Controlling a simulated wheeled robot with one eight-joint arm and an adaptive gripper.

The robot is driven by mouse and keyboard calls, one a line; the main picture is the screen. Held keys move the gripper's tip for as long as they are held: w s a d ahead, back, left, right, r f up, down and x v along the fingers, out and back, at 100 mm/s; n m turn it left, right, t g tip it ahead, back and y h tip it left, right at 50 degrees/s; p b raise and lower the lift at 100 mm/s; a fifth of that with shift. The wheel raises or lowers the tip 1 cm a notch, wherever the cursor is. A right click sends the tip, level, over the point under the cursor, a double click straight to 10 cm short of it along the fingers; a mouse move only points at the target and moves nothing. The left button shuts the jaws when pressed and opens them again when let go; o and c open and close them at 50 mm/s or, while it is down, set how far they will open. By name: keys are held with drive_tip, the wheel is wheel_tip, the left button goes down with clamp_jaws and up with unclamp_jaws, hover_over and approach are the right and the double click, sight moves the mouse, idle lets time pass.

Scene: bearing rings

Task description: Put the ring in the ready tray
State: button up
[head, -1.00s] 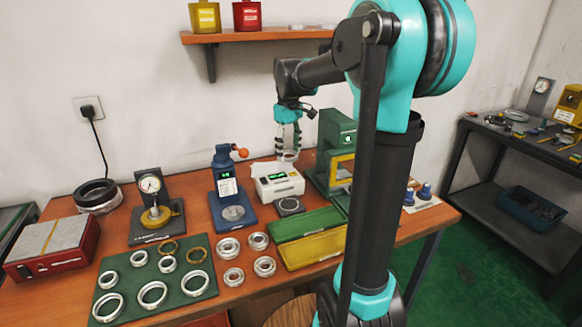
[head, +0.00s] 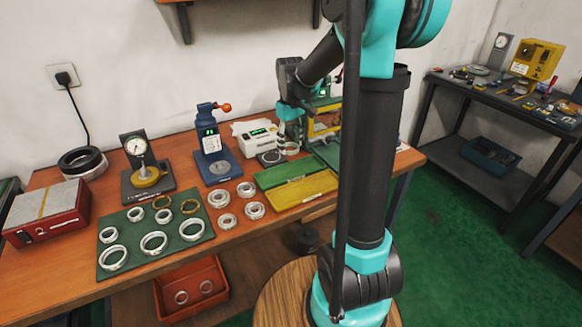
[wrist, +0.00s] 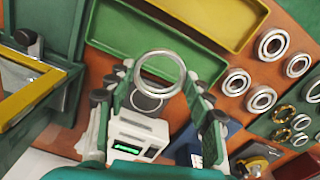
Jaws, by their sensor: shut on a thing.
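My gripper (wrist: 160,85) is shut on a metal ring (wrist: 182,72), which shows in the wrist view between the fingers, held above the bench. In the head view my gripper (head: 291,138) and the ring (head: 291,150) are just right of the white scale and behind the trays. A green tray (head: 283,171) and a yellow tray (head: 300,190) lie side by side at the bench front, both empty where visible. The green tray (wrist: 195,62) is close to the ring in the wrist view, with the yellow tray (wrist: 232,42) beyond. I cannot read which is the ready tray.
The white scale (head: 252,134) and a small black plate (head: 271,158) stand near the gripper. A green-framed machine (head: 325,103) is to the right. Loose rings (head: 228,221) and a green mat (head: 180,246) of rings lie left of the trays.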

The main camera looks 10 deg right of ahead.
sight(290, 173)
wheel_tip(290, 173, down, 10)
drive_tip(key=shift+r, duration=0.1)
idle(0.4)
drive_tip(key=o, duration=1.2)
drive_tip(key=shift+o, duration=0.2)
wheel_tip(290, 173, up, 11)
drive_tip(key=shift+r, duration=0.35)
drive_tip(key=shift+s+r, duration=0.1)
drive_tip(key=shift+s, duration=0.05)
drive_tip(key=s+d+f+m+t, duration=0.2)
drive_tip(key=s+f, duration=0.3)
drive_tip(key=s, duration=0.5)
drive_tip(key=s+d+f+m+t, duration=0.2)
drive_tip(key=s+f+m, duration=0.2)
drive_tip(key=s, duration=0.7)
wheel_tip(290, 173, down, 2)
drive_tip(key=shift+s+m, duration=0.3)
